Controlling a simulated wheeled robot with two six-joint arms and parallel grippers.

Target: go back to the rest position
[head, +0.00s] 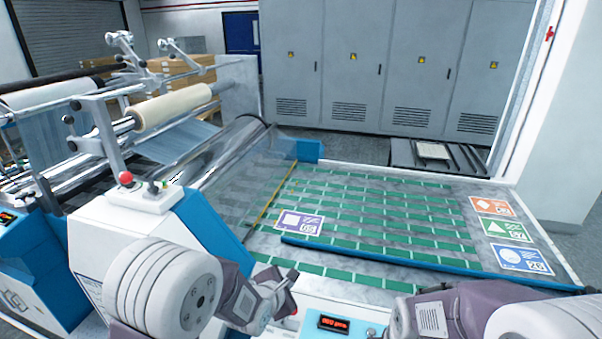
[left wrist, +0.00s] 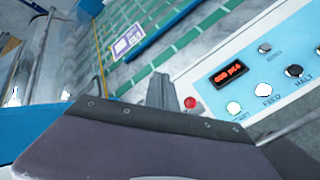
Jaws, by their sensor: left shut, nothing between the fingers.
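My left gripper (head: 291,281) is shut and empty. It is above the front edge of the laminating machine, near the control panel (head: 340,324), and touches nothing that I can see. In the left wrist view its closed fingers (left wrist: 160,88) stand next to the red button (left wrist: 190,102) of the panel. My right arm comes in at the lower right of the head view, but its gripper does not show.
A purple-marked card (head: 299,222) lies on the green-striped bed (head: 365,211). Orange (head: 492,206), green (head: 503,230) and blue (head: 523,258) marked cards lie at right. A blue bar (head: 420,263) crosses the bed's front. Rollers (head: 172,107) stand at left.

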